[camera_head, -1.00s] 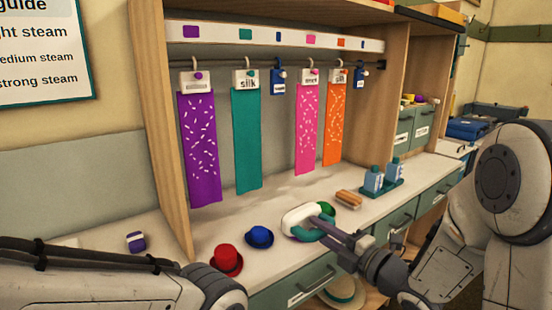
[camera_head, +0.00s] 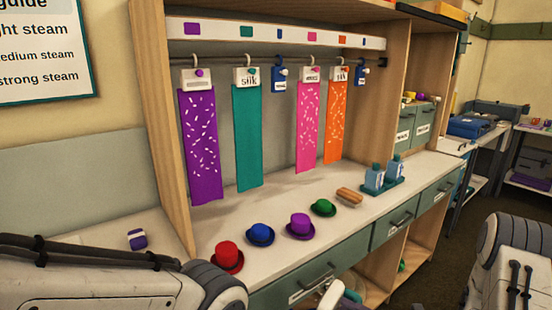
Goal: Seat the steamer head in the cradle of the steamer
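The steamer head (camera_head: 331,296), white with a teal part beside it, shows only in part at the bottom edge of the head view, in front of the counter's drawers. The rest of it is cut off by the frame. My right gripper is below the picture, so its hold on the head cannot be seen here; only my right arm shows at the lower right. My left gripper is also out of view, with my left arm across the lower left. I cannot make out the steamer or its cradle.
Red (camera_head: 227,257), blue (camera_head: 260,234), purple (camera_head: 300,226) and green (camera_head: 323,207) hats line the counter (camera_head: 270,205). A brush (camera_head: 349,196) and a teal tray (camera_head: 384,189) with bottles stand to the right. Several coloured cloths, including a purple one (camera_head: 203,150), hang from the rail behind.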

